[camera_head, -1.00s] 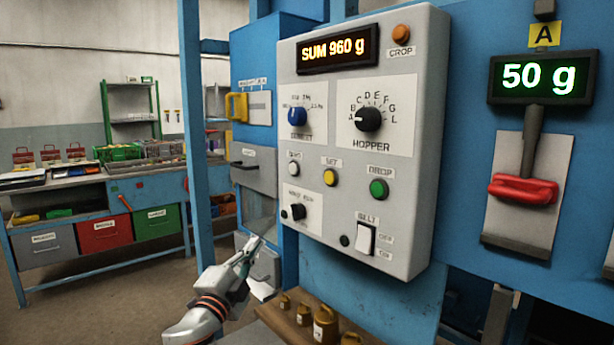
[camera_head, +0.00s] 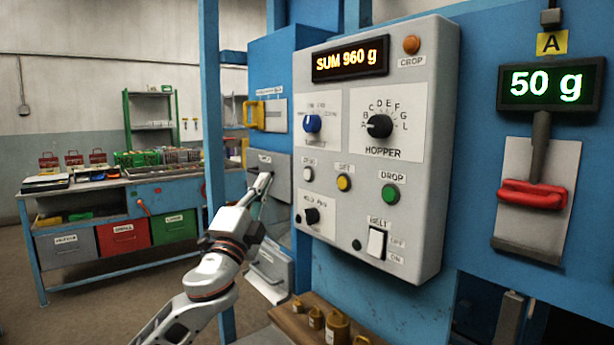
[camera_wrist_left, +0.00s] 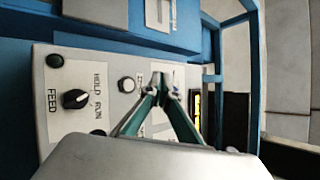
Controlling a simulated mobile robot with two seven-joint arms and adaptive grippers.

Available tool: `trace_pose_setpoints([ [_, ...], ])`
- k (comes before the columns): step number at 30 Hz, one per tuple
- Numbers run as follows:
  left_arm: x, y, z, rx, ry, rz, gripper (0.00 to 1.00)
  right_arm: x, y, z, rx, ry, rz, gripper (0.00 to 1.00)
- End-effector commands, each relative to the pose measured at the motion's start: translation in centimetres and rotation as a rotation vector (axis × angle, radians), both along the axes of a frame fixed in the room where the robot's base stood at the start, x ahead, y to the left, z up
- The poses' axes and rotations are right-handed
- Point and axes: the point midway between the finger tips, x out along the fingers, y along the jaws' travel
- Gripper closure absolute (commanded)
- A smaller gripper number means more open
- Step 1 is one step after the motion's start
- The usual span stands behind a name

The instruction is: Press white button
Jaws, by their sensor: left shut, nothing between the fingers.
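The white button (camera_head: 308,174) is a small round cap on the left side of the grey control panel (camera_head: 450,120), left of the yellow button (camera_head: 344,182). Its label is too small to read surely. My left gripper (camera_head: 264,182) is shut and empty, its tips pointing up, left of the white button and apart from it in the picture. In the left wrist view the white button (camera_wrist_left: 126,85) sits beside the shut fingertips (camera_wrist_left: 160,82), which do not cover it. My right gripper is not in view.
A black HOLD/RUN knob (camera_head: 312,215) lies just below the white button. A green DROP button (camera_head: 390,193) and a white BELT rocker (camera_head: 376,243) are to the right. A yellow handle (camera_head: 254,115) juts out above left. Brass weights (camera_head: 337,326) stand on a shelf below.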

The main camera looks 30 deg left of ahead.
Motion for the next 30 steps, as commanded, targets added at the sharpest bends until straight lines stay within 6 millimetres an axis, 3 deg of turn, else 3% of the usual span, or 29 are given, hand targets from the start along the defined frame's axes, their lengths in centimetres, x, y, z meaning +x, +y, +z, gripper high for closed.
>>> trace_pose_setpoints([
  [5,1.1,-0.4,-0.1,-0.002,0.000,0.000,1.00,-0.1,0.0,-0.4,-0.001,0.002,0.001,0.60],
  [18,6.3,-2.5,-0.2,-0.004,0.000,0.000,1.00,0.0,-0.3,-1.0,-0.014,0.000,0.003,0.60],
  [30,8.1,-3.4,0.0,-0.001,0.001,-0.002,1.00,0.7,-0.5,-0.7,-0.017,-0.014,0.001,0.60],
])
